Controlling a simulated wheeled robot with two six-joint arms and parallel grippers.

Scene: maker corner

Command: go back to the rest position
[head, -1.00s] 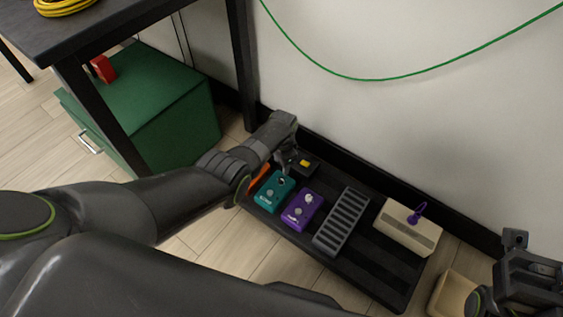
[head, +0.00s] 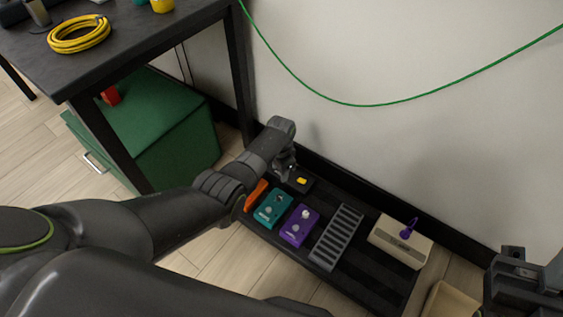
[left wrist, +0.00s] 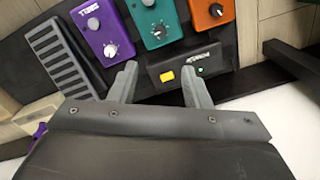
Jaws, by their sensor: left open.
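My left gripper (head: 287,172) is at the far left corner of the black pedalboard (head: 377,280), above a small black box with a yellow switch (head: 301,181). In the left wrist view the gripper's two fingers (left wrist: 158,85) are spread, with the black box (left wrist: 186,70) beyond and between them. I cannot tell whether they touch it. My right gripper (head: 520,275) shows only partly at the right edge, and its fingertips are not clear.
The board also holds an orange pedal (head: 256,195), a teal pedal (head: 273,208), a purple pedal (head: 299,225), a grey treadle (head: 336,237) and a cream box (head: 401,242). A table (head: 130,45) and green cabinet (head: 178,120) stand left. The wall is behind.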

